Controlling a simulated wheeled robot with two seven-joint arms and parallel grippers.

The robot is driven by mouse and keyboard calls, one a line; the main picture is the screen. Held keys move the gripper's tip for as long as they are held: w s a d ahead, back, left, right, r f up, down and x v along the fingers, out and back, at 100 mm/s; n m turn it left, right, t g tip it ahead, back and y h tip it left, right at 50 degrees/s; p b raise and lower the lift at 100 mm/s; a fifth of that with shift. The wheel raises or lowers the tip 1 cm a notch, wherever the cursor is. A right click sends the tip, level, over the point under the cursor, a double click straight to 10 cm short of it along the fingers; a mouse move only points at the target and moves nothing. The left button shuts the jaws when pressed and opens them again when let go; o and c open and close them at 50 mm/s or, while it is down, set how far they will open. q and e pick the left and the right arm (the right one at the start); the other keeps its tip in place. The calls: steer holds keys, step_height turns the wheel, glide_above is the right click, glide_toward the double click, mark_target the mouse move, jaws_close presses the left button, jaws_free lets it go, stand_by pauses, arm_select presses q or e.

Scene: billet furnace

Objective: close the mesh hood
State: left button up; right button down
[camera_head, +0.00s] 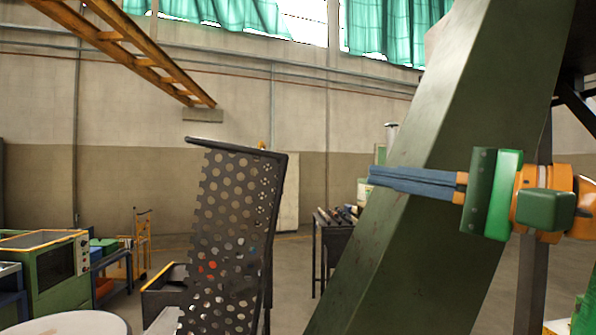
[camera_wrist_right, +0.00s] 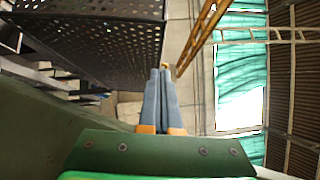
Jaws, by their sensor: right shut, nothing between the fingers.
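The mesh hood (camera_head: 228,230) is a dark panel full of round holes with a solid dark rim. It stands raised, nearly upright, in the middle of the head view. Its lower end runs out of the picture. In the right wrist view the perforated hood (camera_wrist_right: 95,45) fills the upper left. My right gripper (camera_head: 371,175) is to the right of the hood in the head view, its blue fingers together and empty, pointing left. In the right wrist view the fingertips (camera_wrist_right: 160,70) appear close to the hood's edge; I cannot tell whether they touch. My left gripper is not in view.
A large slanted green beam (camera_head: 440,150) stands behind my right gripper. A dark table (camera_head: 335,235) with several bars is behind. A green machine (camera_head: 50,270) and an orange trolley (camera_head: 141,240) stand at left. An orange ladder-like frame (camera_head: 140,45) hangs above.

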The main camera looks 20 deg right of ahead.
steer(key=s+a+p+x, duration=0.1)
steer(key=a+p+x, duration=0.1)
steer(key=p+x, duration=0.5)
steer(key=x, duration=0.4)
steer(key=shift+s+r, duration=0.15)
steer(key=shift+r, duration=0.15)
